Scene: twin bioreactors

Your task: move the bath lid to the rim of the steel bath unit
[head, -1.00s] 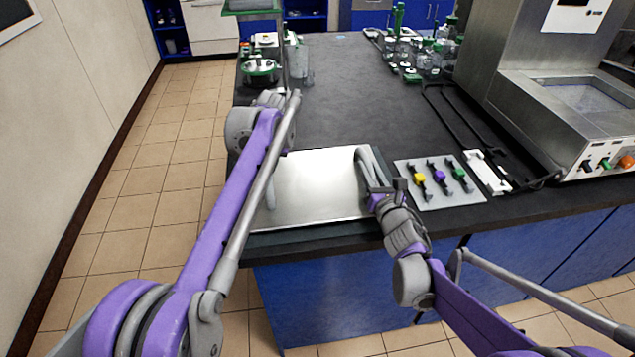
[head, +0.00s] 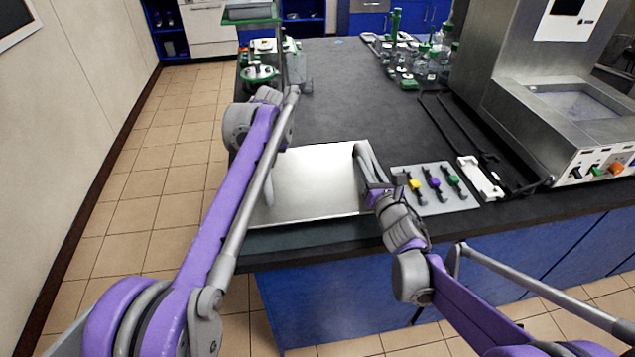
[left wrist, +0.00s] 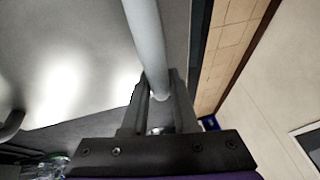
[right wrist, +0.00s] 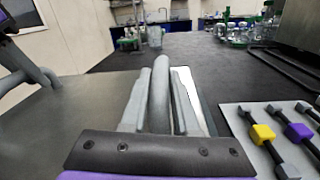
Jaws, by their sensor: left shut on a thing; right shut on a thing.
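The bath lid (head: 312,185) is a flat, shiny steel plate with a grey bar handle at each side. It lies roughly level over the near left end of the dark counter; any gap beneath is hard to judge. My right gripper (head: 376,192) is shut on its right handle (right wrist: 160,90), as the right wrist view shows. My left gripper (left wrist: 158,98) is shut on the left handle (left wrist: 147,40); in the head view my left arm mostly hides it. The steel bath unit (head: 530,118) stands at the counter's right, its rectangular basin (head: 580,102) open on top.
A pale panel with yellow, purple and green clamps (head: 436,188) lies close right of the lid. A white bracket (head: 481,178) and black rods (head: 465,135) lie before the bath unit. Glassware (head: 410,60) stands at the back. The middle counter (head: 350,105) is clear.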

